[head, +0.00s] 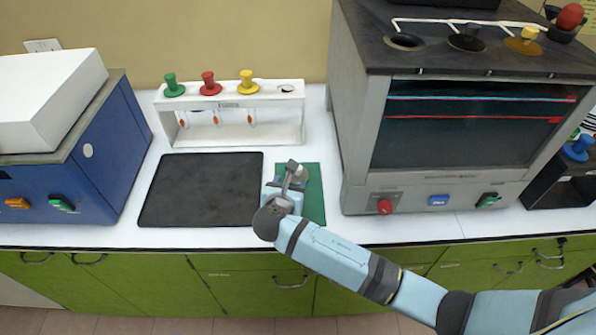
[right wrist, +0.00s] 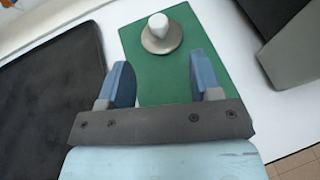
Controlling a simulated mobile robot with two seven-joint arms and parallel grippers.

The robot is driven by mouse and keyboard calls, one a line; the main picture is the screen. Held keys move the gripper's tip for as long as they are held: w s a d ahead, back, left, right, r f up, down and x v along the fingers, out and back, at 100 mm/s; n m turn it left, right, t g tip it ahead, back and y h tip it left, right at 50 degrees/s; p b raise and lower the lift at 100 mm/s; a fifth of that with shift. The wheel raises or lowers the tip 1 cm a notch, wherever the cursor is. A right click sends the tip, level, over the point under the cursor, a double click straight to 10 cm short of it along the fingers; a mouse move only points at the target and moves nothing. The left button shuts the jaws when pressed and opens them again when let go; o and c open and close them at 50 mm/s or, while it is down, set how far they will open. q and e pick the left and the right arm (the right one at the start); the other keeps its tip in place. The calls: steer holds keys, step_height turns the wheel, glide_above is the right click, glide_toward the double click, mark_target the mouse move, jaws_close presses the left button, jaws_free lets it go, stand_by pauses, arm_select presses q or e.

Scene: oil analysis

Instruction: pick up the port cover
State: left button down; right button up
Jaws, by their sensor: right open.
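The port cover (head: 302,173), a grey metal disc with a white knob, rests on the green mat (head: 313,207). It also shows in the right wrist view (right wrist: 161,38), upright near the mat's far edge. My right gripper (head: 285,176) is over the mat close to the port cover and partly hides it in the head view. In the right wrist view my right gripper (right wrist: 160,72) has its two blue fingers apart with nothing between them. The cover lies just beyond the fingertips, roughly centred. My left gripper is not in view.
A black mat (head: 200,190) lies left of the green one. Behind stands a white rack (head: 230,104) with green, red and yellow stoppers. The grey analyser (head: 360,150) stands close on the right, with an uncovered round port (head: 404,41) on top. A blue machine (head: 95,165) is at left.

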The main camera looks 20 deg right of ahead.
mark_target(298, 172)
steer(key=x, duration=1)
steer(key=shift+a, duration=0.1)
steer(key=c, duration=1)
